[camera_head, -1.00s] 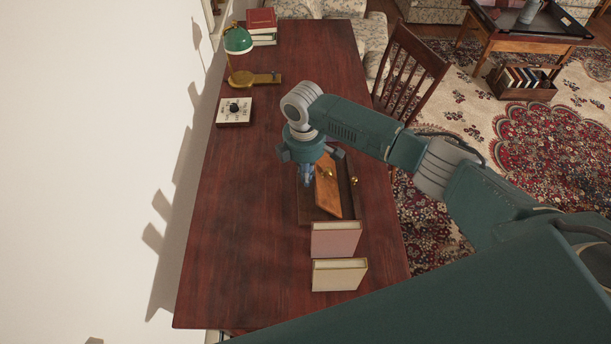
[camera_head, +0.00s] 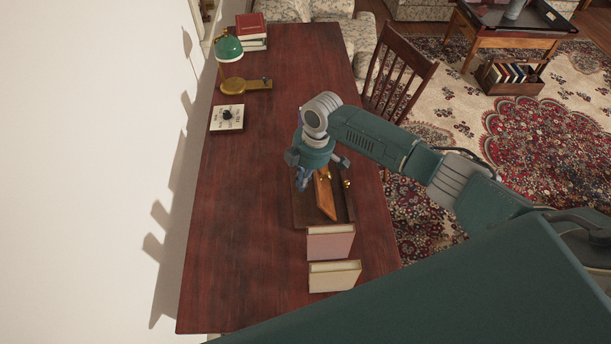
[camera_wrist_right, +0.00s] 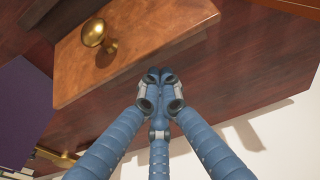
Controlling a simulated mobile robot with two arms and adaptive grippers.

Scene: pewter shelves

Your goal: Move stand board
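The stand board is an orange-brown wooden panel (camera_head: 324,196) with a brass knob, standing tilted on a dark wooden stand (camera_head: 345,213) on the desk. In the right wrist view the board (camera_wrist_right: 140,45) and its knob fill the upper part. My right gripper (camera_head: 301,187) is at the board's left side, tilted, its fingers pointing down and left. In the wrist view its blue fingertips (camera_wrist_right: 160,77) are together at the board's near edge, with nothing visible between them. I cannot tell whether they touch the board. My left gripper is not in view.
Two upright books (camera_head: 331,242) stand just in front of the stand. A dial box (camera_head: 227,118), a green lamp (camera_head: 229,48) and stacked books (camera_head: 251,32) are farther back. A chair (camera_head: 398,70) is at the right. The desk's left part (camera_head: 240,220) is clear.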

